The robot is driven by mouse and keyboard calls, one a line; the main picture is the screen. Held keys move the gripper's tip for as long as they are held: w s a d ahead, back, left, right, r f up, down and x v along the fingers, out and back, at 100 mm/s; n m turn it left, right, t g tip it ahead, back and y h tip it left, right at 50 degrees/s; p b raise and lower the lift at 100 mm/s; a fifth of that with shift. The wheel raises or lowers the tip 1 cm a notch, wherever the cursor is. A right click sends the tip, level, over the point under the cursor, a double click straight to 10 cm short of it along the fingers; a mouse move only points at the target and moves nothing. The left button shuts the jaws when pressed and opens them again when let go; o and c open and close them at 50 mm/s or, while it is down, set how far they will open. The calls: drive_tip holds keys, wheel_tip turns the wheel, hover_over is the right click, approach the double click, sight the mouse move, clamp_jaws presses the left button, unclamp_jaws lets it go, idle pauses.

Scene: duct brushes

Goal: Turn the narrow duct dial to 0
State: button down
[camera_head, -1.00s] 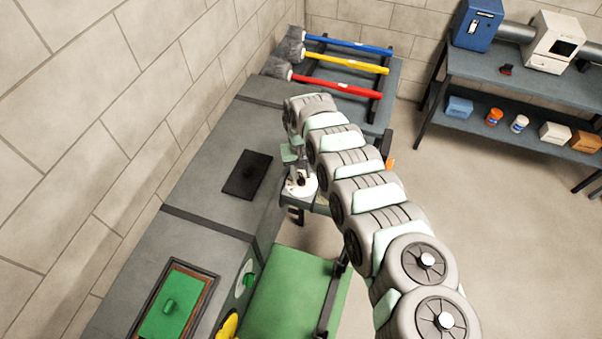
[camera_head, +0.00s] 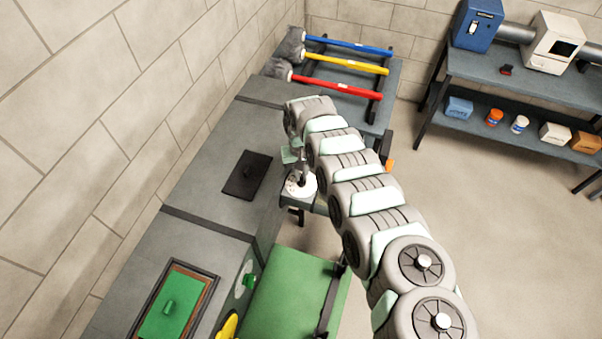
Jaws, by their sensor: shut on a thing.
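A white round dial plate (camera_head: 294,188) with small dark marks sits at the right edge of the grey duct (camera_head: 205,190). My gripper (camera_head: 301,182) points down at the dial and is shut on its dark knob, which is mostly hidden by the fingers. The dial's numbers are too small to read. My arm covers the area right of the dial.
A black handled panel (camera_head: 247,175) lies on the duct top. A green hatch (camera_head: 168,308) and green panel (camera_head: 290,300) are in front. Blue, yellow and red brushes (camera_head: 335,86) lie on the back rack. A shelf (camera_head: 530,80) stands right.

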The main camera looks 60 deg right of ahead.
drive_tip(key=shift+n, duration=0.3)
drive_tip(key=n+p, duration=0.1)
drive_tip(key=n, duration=0.3)
drive_tip(key=shift+w+a+p, duration=0.2)
drive_tip(key=shift+p, duration=0.2)
drive_tip(key=n, duration=0.4)
drive_tip(key=shift+a, duration=0.15)
drive_tip(key=n, duration=0.3)
drive_tip(key=shift+a+n+p, duration=0.1)
drive_tip(key=shift+n+p, duration=0.2)
drive_tip(key=n, duration=0.5)
drive_tip(key=shift+s+a+f, duration=0.1)
drive_tip(key=shift+a, duration=0.1)
drive_tip(key=n, duration=0.6)
drive_tip(key=shift+s+a+p, duration=0.15)
drive_tip(key=shift+p, duration=0.25)
drive_tip(key=shift+n, duration=0.5)
drive_tip(key=c, duration=1.5)
unclamp_jaws()
